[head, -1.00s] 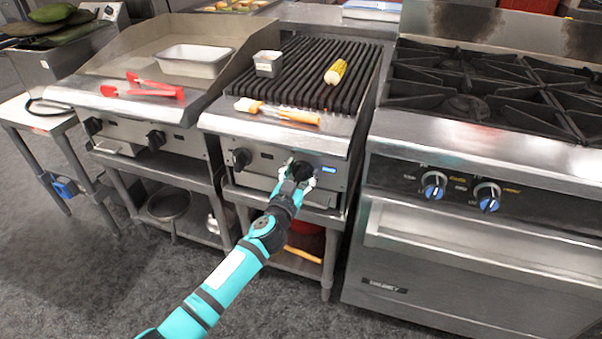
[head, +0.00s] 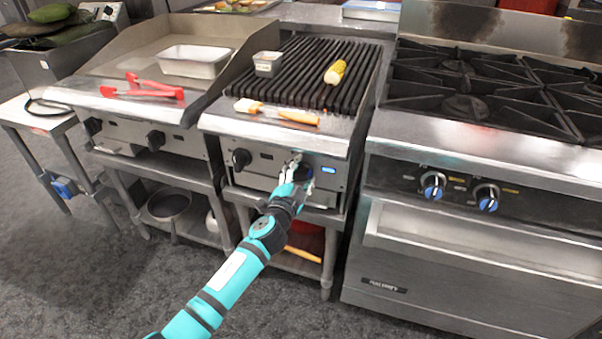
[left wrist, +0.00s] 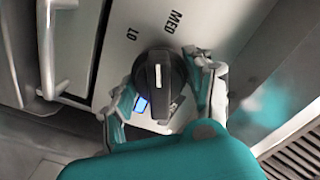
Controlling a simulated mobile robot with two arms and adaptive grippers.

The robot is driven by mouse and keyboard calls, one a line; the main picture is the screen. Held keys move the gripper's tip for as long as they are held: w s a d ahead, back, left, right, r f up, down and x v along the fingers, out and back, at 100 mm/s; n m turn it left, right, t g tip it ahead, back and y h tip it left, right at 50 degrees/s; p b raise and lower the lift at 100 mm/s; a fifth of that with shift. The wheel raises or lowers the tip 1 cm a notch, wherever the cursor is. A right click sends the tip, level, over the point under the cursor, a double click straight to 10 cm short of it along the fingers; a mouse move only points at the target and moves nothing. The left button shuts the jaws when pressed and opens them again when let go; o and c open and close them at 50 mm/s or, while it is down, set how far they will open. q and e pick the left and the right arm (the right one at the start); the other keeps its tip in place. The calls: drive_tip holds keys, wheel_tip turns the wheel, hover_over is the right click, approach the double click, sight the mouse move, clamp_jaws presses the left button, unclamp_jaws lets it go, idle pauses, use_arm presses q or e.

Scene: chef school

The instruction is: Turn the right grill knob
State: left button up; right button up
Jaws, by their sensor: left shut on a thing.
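The right grill knob (left wrist: 158,82) is black with a white pointer line, on the steel front panel of the grill (head: 268,160). In the left wrist view its line stands nearly upright in the picture, with the printed marks LO and MED beside the knob. My left gripper (head: 299,172) is shut on this knob, with one finger on each side of it. In the head view the gripper mostly hides the knob. My right gripper is not in view.
The left grill knob (head: 241,158) is free. A brush (head: 277,111) lies on the grill's front ledge. A corn cob (head: 335,72) and a small metal container (head: 267,63) sit on the grates. A range (head: 480,160) stands right, a griddle with red tongs (head: 142,90) left.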

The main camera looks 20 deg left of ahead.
use_arm(q)
drive_tip(key=shift+f+m, duration=0.1)
drive_tip(key=shift+m, duration=1.2)
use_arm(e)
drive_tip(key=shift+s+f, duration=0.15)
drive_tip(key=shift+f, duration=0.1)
use_arm(q)
drive_tip(key=shift+m, duration=0.3)
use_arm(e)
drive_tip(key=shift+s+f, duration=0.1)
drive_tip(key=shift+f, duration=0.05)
use_arm(q)
drive_tip(key=o, duration=0.9)
drive_tip(key=s, duration=1.2)
drive_tip(key=shift+a, duration=0.2)
